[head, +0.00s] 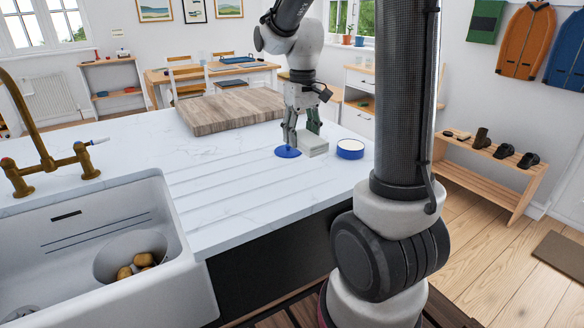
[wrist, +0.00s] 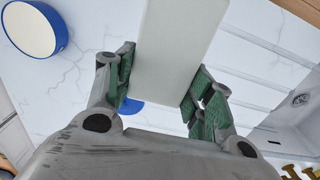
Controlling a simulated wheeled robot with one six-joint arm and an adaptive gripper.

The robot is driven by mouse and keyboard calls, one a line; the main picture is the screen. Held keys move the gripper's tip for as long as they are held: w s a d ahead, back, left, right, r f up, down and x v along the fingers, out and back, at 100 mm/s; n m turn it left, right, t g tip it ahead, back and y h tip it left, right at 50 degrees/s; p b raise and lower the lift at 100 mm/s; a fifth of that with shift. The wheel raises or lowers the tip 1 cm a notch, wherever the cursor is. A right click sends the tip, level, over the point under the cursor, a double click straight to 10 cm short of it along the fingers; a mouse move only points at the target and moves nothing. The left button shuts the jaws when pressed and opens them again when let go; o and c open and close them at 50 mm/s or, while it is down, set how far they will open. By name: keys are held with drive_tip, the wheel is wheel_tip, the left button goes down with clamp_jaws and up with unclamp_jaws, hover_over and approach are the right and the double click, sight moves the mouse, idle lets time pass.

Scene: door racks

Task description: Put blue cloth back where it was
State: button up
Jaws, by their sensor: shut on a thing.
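A small flat blue piece (head: 287,152), which looks like the blue cloth, lies on the white counter just left of my gripper's fingertips in the head view. In the wrist view only a bit of this blue piece (wrist: 131,107) shows beside the left finger; the rest is hidden. My gripper (head: 301,143) points down low over the counter. Its green-padded fingers (wrist: 158,92) are shut on a pale block (head: 314,146), which extends up between them in the wrist view. I cannot tell whether the block touches the counter.
A round blue dish with a cream top (head: 350,149) stands right of the block. A wooden board (head: 230,110) lies behind my gripper to the left. The sink (head: 110,245), with a brass tap (head: 45,150), is at the front left. The grooved counter between is clear.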

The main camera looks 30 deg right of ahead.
sight(302, 135)
drive_tip(key=f, duration=0.6)
drive_tip(key=w+f, duration=0.1)
drive_tip(key=f, duration=0.3)
drive_tip(key=o, duration=1.1)
drive_tip(key=shift+r, duration=0.1)
wheel_tip(302, 135, up, 11)
drive_tip(key=shift+r, duration=0.15)
drive_tip(key=shift+s+a+r, duration=0.2)
drive_tip(key=shift+s+r, duration=0.7)
drive_tip(key=shift+r, duration=0.1)
drive_tip(key=s+a+r+t, duration=0.1)
drive_tip(key=s, duration=0.4)
drive_tip(key=s+r+t, duration=0.1)
drive_tip(key=s+t, duration=0.1)
drive_tip(key=s, duration=0.4)
drive_tip(key=s+a+r+t, duration=0.1)
drive_tip(key=s, duration=0.5)
drive_tip(key=shift+s+a+r, duration=0.25)
drive_tip(key=shift+a, duration=0.05)
